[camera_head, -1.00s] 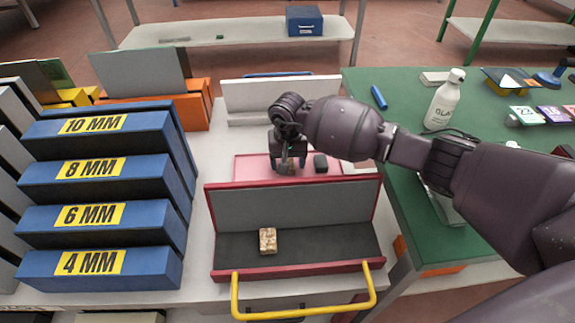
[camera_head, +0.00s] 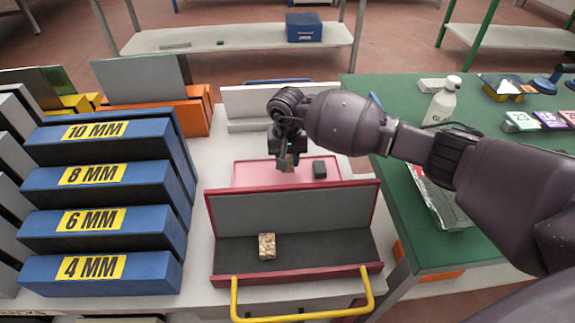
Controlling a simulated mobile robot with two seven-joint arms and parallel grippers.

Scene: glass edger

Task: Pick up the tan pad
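A small tan pad (camera_head: 291,161) shows at the fingertips of my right gripper (camera_head: 287,162), over the pink tray (camera_head: 248,172). The gripper points down and appears shut on the pad, whose lower edge looks slightly above the tray; the fingers partly hide it. A dark pad (camera_head: 319,169) lies on the tray just to the right. My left gripper is not in view.
A speckled tan block (camera_head: 267,245) lies in the open red-rimmed box (camera_head: 330,267) with a yellow handle. Blue labelled racks (camera_head: 95,225) stand left. A green table (camera_head: 405,190) at right holds a white bottle (camera_head: 443,101).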

